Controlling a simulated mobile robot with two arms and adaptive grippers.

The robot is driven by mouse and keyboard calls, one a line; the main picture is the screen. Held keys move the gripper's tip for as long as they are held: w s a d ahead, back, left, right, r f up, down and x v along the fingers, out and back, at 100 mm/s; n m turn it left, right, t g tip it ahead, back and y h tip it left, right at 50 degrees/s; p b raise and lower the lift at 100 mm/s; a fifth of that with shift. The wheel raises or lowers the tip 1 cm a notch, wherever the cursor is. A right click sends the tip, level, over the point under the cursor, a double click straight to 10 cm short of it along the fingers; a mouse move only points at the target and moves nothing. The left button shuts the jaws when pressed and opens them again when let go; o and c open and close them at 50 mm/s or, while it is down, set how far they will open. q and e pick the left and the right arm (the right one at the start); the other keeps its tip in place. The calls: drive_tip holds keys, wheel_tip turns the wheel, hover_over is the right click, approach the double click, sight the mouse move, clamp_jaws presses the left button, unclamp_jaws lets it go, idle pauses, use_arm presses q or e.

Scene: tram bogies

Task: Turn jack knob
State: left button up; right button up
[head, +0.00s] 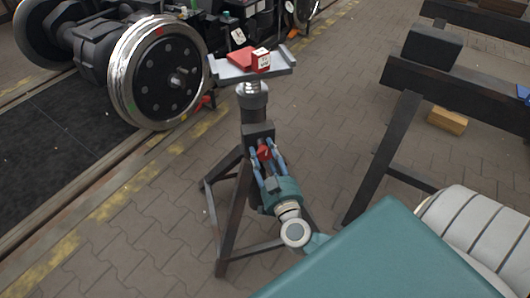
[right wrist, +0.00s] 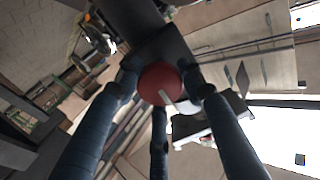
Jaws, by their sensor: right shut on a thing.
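The jack (head: 232,215) is a dark stand on splayed legs with a threaded screw and a grey top plate (head: 228,73). Its red knob (head: 264,151) sits on a dark box on the side of the column. My right gripper (head: 266,160), teal with blue fingers, reaches up to the knob from the lower right and is shut on it. The fingers hide part of the knob in the head view. My left gripper is not in view.
A wheelset (head: 165,75) of the bogie stands on the rail at the upper left. A red block (head: 261,60) lies on the jack's top plate. A dark steel trestle (head: 400,120) stands to the right, with a wooden block (head: 447,121) near it. Paving left of the jack is clear.

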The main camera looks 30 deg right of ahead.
drive_tip(key=m+p, duration=0.3)
drive_tip(key=m, duration=0.3)
drive_tip(key=shift+m, duration=1.1)
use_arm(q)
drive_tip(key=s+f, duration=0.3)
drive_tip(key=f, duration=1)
use_arm(e)
drive_tip(key=shift+f+m+p, duration=0.1)
drive_tip(key=shift+m+p, duration=0.2)
drive_tip(key=shift+m, duration=1.5)
drive_tip(key=m, duration=0.3)
drive_tip(key=shift+m+b, duration=0.3)
drive_tip(key=m, duration=0.3)
drive_tip(key=shift+f+m+b, duration=0.1)
drive_tip(key=shift+m+b, duration=0.2)
drive_tip(key=shift+b, duration=0.1)
drive_tip(key=m+b, duration=0.2)
drive_tip(key=m, duration=0.4)
drive_tip(key=m+b, duration=0.2)
drive_tip(key=m, duration=0.4)
drive_tip(key=shift+b, duration=0.35)
drive_tip(key=shift+m, duration=0.5)
use_arm(q)
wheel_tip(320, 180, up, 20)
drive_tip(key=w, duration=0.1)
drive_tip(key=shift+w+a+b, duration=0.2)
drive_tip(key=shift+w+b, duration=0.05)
drive_tip(key=shift+b, duration=0.1)
use_arm(e)
drive_tip(key=shift+m, duration=0.8)
